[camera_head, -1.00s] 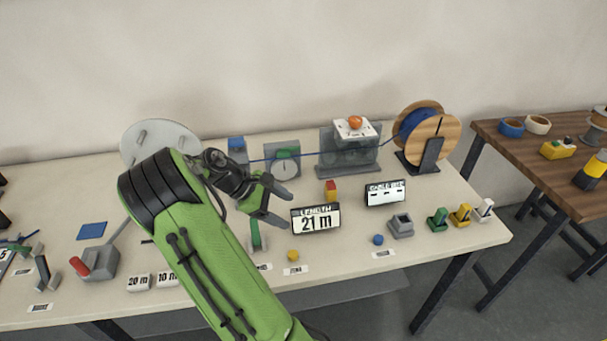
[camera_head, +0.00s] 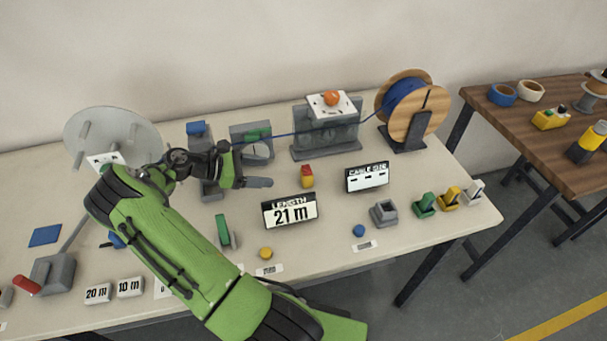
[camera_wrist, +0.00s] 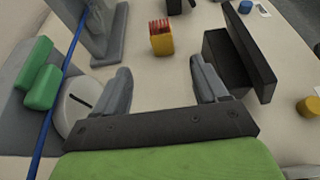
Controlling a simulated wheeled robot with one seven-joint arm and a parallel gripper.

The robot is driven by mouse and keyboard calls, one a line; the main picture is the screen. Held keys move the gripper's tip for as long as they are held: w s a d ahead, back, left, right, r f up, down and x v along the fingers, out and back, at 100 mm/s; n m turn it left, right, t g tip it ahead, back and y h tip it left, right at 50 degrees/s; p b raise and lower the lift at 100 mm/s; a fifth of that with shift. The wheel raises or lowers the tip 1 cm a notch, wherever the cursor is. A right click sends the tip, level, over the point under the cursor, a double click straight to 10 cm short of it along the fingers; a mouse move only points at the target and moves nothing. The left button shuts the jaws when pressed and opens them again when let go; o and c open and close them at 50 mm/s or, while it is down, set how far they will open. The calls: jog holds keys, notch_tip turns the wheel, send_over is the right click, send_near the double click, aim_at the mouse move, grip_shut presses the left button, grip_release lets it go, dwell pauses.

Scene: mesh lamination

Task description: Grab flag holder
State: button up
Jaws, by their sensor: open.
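The flag holder appears to be the small yellow block with red pieces on top (camera_head: 307,177). It stands upright on the table, behind the "LENGTH 21 m" display. In the wrist view the yellow holder (camera_wrist: 161,40) with its red strips is ahead of the fingers, roughly midway between their lines. My gripper (camera_head: 256,170) is left of the holder, apart from it, pointing right. In the wrist view my gripper (camera_wrist: 162,82) is open, with two grey fingers spread and nothing between them.
The length display (camera_head: 290,211) is close in front of the gripper. A blue cable (camera_head: 275,136) runs behind it from the spool (camera_head: 412,105). A grey unit with a green block (camera_head: 255,146) is behind the fingers. Bare table lies around the holder.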

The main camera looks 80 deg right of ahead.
aim_at(301, 175)
jog(key=b+x, duration=0.1)
jog(key=x, duration=0.7)
jog(key=shift+s+f, duration=0.15)
jog(key=shift+s, duration=0.05)
jog(key=b+x, duration=0.1)
jog(key=x, duration=0.5)
jog(key=shift+r+b, duration=0.2)
jog(key=shift+b, duration=0.15)
jog(key=shift+a, duration=0.1)
jog(key=c, duration=1.1)
